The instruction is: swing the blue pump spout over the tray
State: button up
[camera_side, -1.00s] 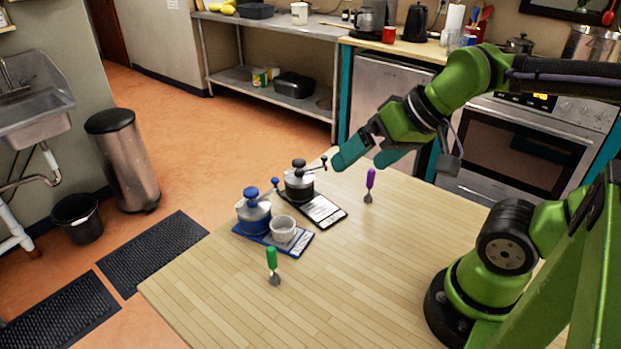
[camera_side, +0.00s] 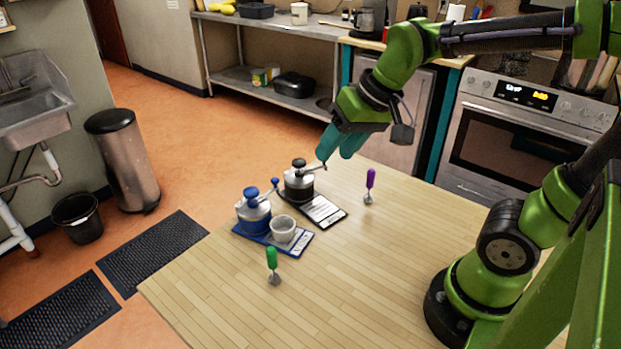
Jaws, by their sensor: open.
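The blue pump (camera_side: 254,218) has a blue knob on top and a thin spout (camera_side: 275,184) pointing up and right, toward the black pump. It stands on a blue tray-like base (camera_side: 299,245) that also holds a white ribbed cup (camera_side: 283,228). A similar black pump (camera_side: 299,187) stands behind it on a dark base (camera_side: 325,215), its thin arm pointing right. My gripper (camera_side: 340,146) has teal fingers, open and pointing down, close to the tip of the black pump's arm. I cannot tell whether they touch. The gripper is well apart from the blue pump.
A purple-handled tool (camera_side: 370,186) stands to the right of the black pump. A green-handled tool (camera_side: 272,265) stands in front of the blue base. The wooden table (camera_side: 350,285) is clear in the front and middle.

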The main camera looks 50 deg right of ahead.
aim_at(275, 179)
jog(key=shift+w+d+m+g+h, duration=1.2)
jog(key=shift+w+g, duration=1.4)
jog(key=shift+w, duration=6.55)
jog(key=shift+y, duration=0.3)
notch_tip(275, 179, down, 15)
jog(key=shift+a, duration=0.15)
jog(key=shift+c, duration=0.3)
grip_shut()
